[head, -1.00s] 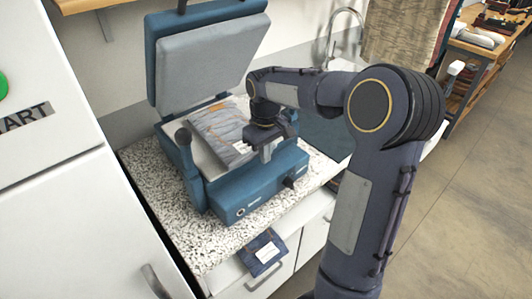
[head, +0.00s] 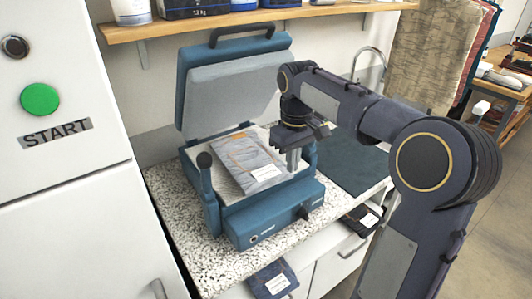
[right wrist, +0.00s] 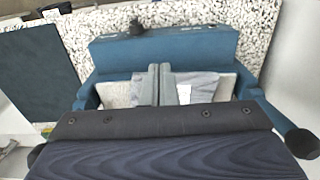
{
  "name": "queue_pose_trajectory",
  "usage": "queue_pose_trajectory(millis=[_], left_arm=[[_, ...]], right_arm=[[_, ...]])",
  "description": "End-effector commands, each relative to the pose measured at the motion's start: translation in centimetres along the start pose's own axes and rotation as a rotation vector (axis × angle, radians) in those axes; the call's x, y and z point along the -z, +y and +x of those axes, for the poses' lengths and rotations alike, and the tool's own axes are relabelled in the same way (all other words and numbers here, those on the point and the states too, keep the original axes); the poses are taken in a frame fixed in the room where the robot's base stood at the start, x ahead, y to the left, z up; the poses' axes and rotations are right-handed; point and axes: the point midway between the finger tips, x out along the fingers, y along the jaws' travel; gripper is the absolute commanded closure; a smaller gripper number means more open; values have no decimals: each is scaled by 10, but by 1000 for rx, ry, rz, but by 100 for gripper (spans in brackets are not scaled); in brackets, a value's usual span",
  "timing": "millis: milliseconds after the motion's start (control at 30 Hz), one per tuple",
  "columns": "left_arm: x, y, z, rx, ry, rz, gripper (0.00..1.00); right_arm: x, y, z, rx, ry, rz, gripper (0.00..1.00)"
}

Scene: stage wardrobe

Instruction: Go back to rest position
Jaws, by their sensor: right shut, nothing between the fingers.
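My right gripper (head: 293,157) is shut and empty. It hangs above the right side of the open blue heat press (head: 275,215), near a folded blue-grey garment with a white label (head: 243,160) that lies on the press's lower plate. In the right wrist view the two fingers (right wrist: 160,82) stand together in front of the garment (right wrist: 206,88) and the press (right wrist: 165,46). The press lid (head: 232,88) is raised. My left gripper is not in view.
The press stands on a speckled counter (head: 170,200). A wooden shelf (head: 240,24) with containers runs above it. A white cabinet with a green START button (head: 40,100) is at left. Small dark labelled pieces (head: 272,281) lie below the counter's front edge. A sink tap (head: 372,58) stands behind my arm.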

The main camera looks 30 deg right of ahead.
Motion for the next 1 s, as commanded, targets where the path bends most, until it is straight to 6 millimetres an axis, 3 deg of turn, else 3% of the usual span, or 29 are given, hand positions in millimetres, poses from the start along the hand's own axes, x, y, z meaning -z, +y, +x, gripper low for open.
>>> queue_pose_trajectory(millis=[267,367,467,700,833,1000], left_arm=[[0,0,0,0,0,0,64],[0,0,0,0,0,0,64],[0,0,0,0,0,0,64],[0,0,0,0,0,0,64],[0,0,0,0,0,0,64],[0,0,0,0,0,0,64]], right_arm=[[-8,-4,-4,11,22,4,100],[-31,-17,-5,47,77,16,100],[-67,-42,-2,106,163,42,100],[-153,-113,35,258,376,143,100],[-181,-141,59,312,447,194,100],[-195,-157,76,344,488,229,100]])
